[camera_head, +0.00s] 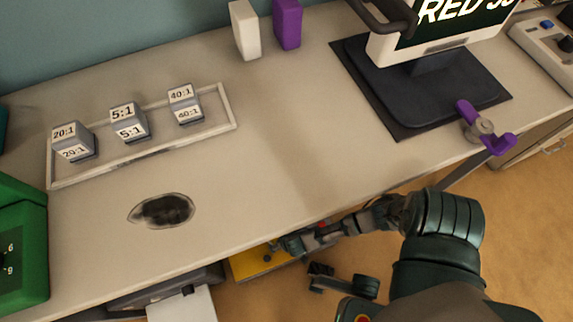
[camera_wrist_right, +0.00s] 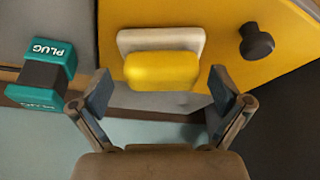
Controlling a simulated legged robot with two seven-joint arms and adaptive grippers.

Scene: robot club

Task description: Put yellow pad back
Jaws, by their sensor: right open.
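The yellow pad (camera_wrist_right: 162,71) is a small rounded block in the right wrist view. It sits against a white rounded block (camera_wrist_right: 160,42) in front of a yellow panel (camera_wrist_right: 225,25). My right gripper (camera_wrist_right: 162,92) is open, with one finger on each side just below the pad and a gap to it on both sides. In the head view my right gripper (camera_head: 285,246) reaches under the table's front edge beside the yellow panel (camera_head: 258,263); the pad cannot be made out there.
A black knob (camera_wrist_right: 256,41) sticks out right of the pad, and a teal plug (camera_wrist_right: 45,75) lies left of it. The table (camera_head: 270,190) overhangs my right gripper. On it are a tray (camera_head: 150,155) of weights, a monitor (camera_head: 440,45) and a purple-handled knob (camera_head: 485,127).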

